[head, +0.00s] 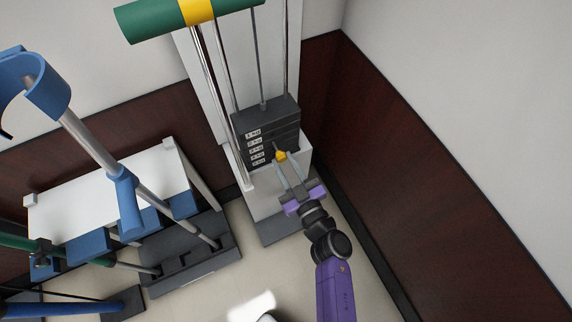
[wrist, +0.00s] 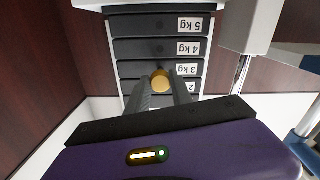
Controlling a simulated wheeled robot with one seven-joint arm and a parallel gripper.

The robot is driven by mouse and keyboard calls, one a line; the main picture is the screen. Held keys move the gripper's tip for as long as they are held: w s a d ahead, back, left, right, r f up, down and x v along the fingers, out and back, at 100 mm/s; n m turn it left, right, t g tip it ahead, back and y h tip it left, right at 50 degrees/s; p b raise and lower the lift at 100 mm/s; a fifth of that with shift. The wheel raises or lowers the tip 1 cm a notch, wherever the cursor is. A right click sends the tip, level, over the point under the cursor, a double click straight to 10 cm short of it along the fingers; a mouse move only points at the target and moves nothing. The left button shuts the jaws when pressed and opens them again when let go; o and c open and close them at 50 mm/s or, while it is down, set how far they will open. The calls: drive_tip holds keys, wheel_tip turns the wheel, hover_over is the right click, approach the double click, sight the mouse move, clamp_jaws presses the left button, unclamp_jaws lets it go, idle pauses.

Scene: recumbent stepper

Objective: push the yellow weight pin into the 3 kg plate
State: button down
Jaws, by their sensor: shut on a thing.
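The yellow weight pin (wrist: 160,79) is between my gripper's fingertips (wrist: 161,85) in the wrist view, its round head facing the camera. It lies in front of the plate labelled 3 kg (wrist: 130,69). My gripper is shut on the pin. In the head view the pin (head: 281,156) shows at the tip of my gripper (head: 281,160), against the front of the dark weight stack (head: 270,118). The pin's shaft is mostly hidden, so how deep it sits cannot be told.
Plates labelled 4 kg (wrist: 130,47) and 5 kg (wrist: 130,24) show beside the 3 kg plate. Metal guide rods (head: 258,60) rise from the stack. A dark red wall panel (head: 375,140) is close on the right. A blue-cuffed crutch-like bar (head: 100,150) stands left.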

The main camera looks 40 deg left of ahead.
drive_tip(key=shift+b+x, duration=0.7)
drive_tip(key=shift+x, duration=0.95)
idle(0.8)
idle(0.6)
drive_tip(key=c, duration=1.1)
unclamp_jaws()
drive_tip(key=shift+o, duration=0.2)
drive_tip(key=shift+p+v, duration=2.2)
drive_tip(key=shift+v, duration=0.65)
drive_tip(key=shift+d, duration=0.15)
drive_tip(key=shift+s, duration=0.1)
